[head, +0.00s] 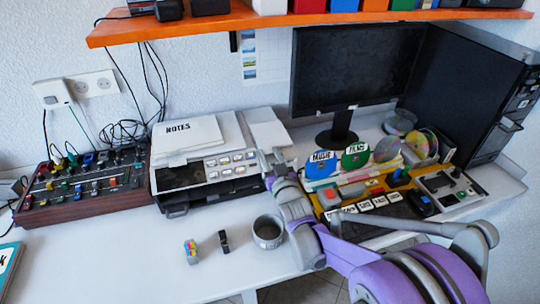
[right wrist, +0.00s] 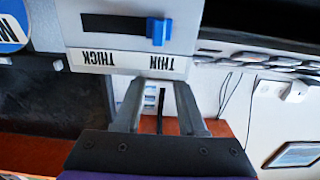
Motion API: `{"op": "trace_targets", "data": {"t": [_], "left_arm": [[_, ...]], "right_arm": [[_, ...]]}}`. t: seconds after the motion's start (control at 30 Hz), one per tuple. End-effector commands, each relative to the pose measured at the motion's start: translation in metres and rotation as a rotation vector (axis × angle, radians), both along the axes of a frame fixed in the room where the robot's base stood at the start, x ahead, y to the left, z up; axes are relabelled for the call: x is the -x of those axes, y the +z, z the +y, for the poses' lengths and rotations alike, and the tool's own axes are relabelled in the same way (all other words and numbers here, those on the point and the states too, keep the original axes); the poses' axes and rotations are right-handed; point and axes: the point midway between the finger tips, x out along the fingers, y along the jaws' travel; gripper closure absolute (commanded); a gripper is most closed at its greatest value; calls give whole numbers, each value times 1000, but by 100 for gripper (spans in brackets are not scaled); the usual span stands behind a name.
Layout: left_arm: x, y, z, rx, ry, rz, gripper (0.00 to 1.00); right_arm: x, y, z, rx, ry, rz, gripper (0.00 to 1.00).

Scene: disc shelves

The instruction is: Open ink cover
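A white and grey printer (head: 204,158) stands on the desk against the wall, with a dark panel at its front left and labelled buttons at its front right. I cannot tell for sure which part is the ink cover. My right gripper (head: 273,163) is at the printer's right end. In the right wrist view, my right gripper (right wrist: 157,82) shows two fingers spread apart with nothing held between them. The tips are close to a light grey panel (right wrist: 105,25) with a blue slider (right wrist: 157,31) and upside-down THICK and THIN labels. Contact cannot be told. My left gripper is not in view.
A NOTES pad (head: 188,133) lies on the printer. A mixer (head: 88,182) stands left, a monitor (head: 355,65) and black computer case (head: 460,85) right. A disc rack (head: 345,165) and my arm fill the right.

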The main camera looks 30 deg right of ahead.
Motion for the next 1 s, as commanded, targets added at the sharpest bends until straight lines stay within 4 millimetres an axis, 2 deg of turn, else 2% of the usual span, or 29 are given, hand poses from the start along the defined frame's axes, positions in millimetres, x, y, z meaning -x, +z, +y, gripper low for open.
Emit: {"op": "trace_targets", "data": {"t": [0.03,0.17,1.0], "left_arm": [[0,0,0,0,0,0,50],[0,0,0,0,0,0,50],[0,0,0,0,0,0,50]], "right_arm": [[0,0,0,0,0,0,77],[0,0,0,0,0,0,100],[0,0,0,0,0,0,100]]}}
